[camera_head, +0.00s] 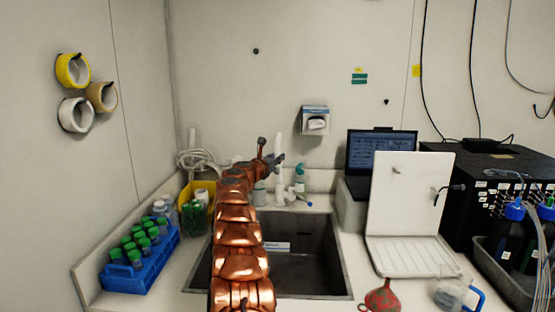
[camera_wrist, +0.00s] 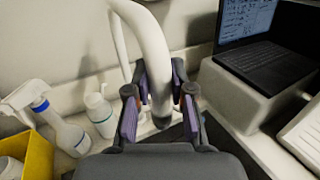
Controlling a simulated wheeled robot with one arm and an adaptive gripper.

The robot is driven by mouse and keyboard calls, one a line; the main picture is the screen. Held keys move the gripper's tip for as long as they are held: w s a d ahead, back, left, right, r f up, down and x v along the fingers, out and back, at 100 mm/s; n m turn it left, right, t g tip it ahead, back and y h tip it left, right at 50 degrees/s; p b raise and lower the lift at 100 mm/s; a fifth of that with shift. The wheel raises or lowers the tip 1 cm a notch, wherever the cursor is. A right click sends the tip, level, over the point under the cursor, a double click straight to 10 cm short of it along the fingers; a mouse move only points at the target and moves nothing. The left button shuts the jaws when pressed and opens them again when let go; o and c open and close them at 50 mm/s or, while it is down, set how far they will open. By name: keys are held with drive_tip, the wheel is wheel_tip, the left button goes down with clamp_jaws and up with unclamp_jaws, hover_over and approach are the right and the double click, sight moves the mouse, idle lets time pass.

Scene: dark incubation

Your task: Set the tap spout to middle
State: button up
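The white tap spout (camera_wrist: 153,55) curves down through the middle of the wrist view. Its lower end is between the two fingers of my gripper (camera_wrist: 160,95). The fingers stand apart on either side of the spout, with a gap visible beside it, so the gripper looks open around it. In the head view the tap (camera_head: 278,150) rises behind the sink, and my gripper (camera_head: 273,163) is at it. My arm hides part of the tap's base and the left part of the sink. Which way the spout points is hard to tell in the head view.
The dark sink (camera_head: 335,270) lies below my arm. Spray and pump bottles (camera_wrist: 70,135) and a yellow bin (camera_wrist: 38,158) stand left of the tap. A laptop (camera_wrist: 262,55) sits on a raised block at right. A blue rack (camera_head: 140,277) of green-capped tubes is at far left.

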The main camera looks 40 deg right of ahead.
drive_tip(key=o, duration=0.5)
drive_tip(key=shift+r, duration=0.1)
drive_tip(key=shift+a, duration=0.1)
drive_tip(key=v, duration=1.1)
drive_tip(key=shift+s+a, duration=0.2)
drive_tip(key=shift+a, duration=0.2)
idle(0.4)
idle(0.4)
